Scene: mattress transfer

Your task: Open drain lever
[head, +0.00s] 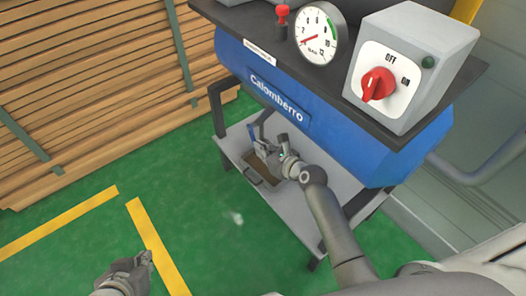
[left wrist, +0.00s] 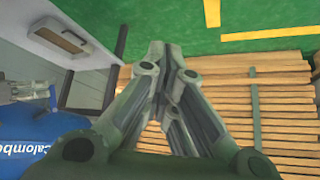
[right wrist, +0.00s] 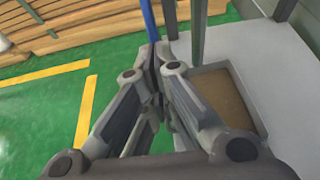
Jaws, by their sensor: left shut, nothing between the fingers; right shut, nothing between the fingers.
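A thin blue bar, which looks like the drain lever (head: 251,131), shows under the blue tank, right at my right gripper (head: 268,150). In the right wrist view the blue lever (right wrist: 149,18) rises just beyond the tips of my right gripper (right wrist: 160,55). The fingers are shut and empty; I cannot tell whether they touch the lever. The lever's lower end is hidden behind the fingers. My left gripper (head: 146,259) is shut and empty above the green floor. It also shows shut in the left wrist view (left wrist: 168,50).
The blue tank (head: 235,60) carries a gauge (head: 318,32) and a switch box (head: 425,45) with a red knob. Below it, a grey shelf (head: 310,210) holds a drain tray (head: 250,178) beside my right gripper. Stacked planks (head: 80,80) stand left. Green floor in front is clear.

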